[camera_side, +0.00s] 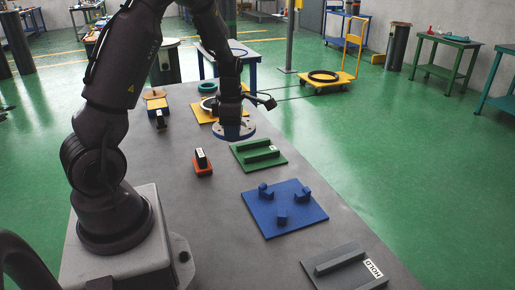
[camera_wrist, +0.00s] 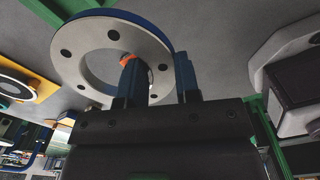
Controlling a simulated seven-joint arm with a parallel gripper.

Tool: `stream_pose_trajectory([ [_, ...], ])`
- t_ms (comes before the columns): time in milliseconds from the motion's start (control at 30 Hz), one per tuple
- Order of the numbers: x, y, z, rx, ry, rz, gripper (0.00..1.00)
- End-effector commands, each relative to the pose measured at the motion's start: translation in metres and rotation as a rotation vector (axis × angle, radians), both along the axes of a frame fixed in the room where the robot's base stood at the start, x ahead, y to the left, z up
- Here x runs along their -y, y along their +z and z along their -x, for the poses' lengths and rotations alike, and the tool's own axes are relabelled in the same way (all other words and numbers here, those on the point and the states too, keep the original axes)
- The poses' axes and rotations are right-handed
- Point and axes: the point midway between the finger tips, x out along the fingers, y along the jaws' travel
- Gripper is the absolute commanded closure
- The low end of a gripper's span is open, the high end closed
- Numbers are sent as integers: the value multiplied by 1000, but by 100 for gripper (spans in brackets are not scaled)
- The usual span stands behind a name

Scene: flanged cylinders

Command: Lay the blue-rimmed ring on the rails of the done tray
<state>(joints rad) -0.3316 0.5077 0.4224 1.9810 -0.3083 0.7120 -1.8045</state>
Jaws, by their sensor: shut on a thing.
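The blue-rimmed ring (camera_side: 236,132) is a flat grey ring with holes in its face. My gripper (camera_side: 232,119) is shut on it and holds it roughly flat above the table. In the wrist view the ring (camera_wrist: 72,55) shows close up, with one finger through its centre hole and the other outside its rim; the gripper (camera_wrist: 158,78) pinches the ring's band. A green tray (camera_side: 240,148) with two raised rails lies just right of and below the ring in the side view, apart from it. Its small label is not readable.
A grey railed tray (camera_side: 322,282) labelled HOLD lies at the near end. A blue plate (camera_side: 300,222) with three blocks lies between. A yellow plate (camera_side: 198,117) with a ring is behind my gripper. A black block on a red-orange base (camera_side: 203,170) stands left of the green tray.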

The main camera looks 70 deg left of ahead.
Motion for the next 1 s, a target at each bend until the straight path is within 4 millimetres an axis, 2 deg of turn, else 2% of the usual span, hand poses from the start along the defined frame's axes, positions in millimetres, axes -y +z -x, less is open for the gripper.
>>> stream_pose_trajectory([
  [433,-57,-39,-68,4,3,-4,100],
  [600,-71,-69,-87,2,1,-3,100],
  [733,-79,-83,-96,4,2,-4,100],
  [1000,-85,-95,-104,4,1,-4,100],
])
